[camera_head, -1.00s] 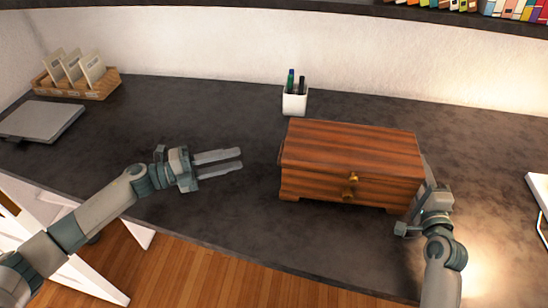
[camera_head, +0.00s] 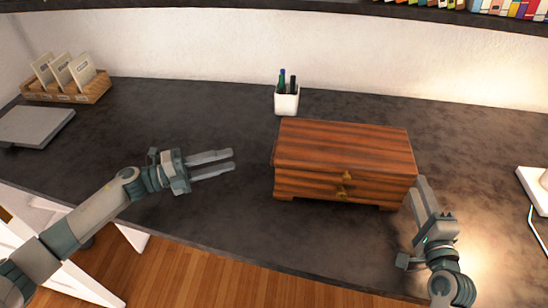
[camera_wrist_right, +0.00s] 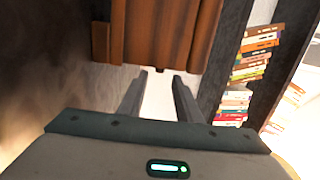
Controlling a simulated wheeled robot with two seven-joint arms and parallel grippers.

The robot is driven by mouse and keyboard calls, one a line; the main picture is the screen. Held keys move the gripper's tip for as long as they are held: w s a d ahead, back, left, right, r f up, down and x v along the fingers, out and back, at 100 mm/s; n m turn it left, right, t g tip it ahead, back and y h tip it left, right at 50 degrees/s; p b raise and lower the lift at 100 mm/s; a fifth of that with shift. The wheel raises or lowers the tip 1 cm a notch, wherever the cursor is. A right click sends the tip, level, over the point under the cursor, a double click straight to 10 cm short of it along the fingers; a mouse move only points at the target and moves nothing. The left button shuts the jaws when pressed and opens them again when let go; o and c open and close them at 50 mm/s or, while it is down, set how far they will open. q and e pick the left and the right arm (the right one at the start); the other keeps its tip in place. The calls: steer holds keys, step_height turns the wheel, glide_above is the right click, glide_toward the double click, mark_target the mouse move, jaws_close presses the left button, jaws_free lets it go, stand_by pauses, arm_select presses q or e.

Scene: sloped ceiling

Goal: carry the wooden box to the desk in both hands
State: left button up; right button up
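The wooden box (camera_head: 340,150), reddish brown with brass knobs on its front, stands on the dark desk (camera_head: 225,225). My left gripper (camera_head: 233,161) is open and empty to the left of the box, with a gap of desk between them. My right gripper (camera_head: 416,189) is beside the box's right end, near its front corner; it looks apart from the box. In the right wrist view the box (camera_wrist_right: 160,30) shows beyond the open fingers of this gripper (camera_wrist_right: 159,78), with nothing between them.
A white pen cup (camera_head: 287,101) stands behind the box. A wooden card rack (camera_head: 67,85) and a grey flat device (camera_head: 35,125) are at the far left. A white object (camera_head: 535,188) is at the right edge. A bookshelf (camera_head: 470,14) overhangs the back.

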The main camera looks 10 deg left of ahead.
steer(key=shift+s+d, duration=0.2)
steer(key=shift+s, duration=1.6)
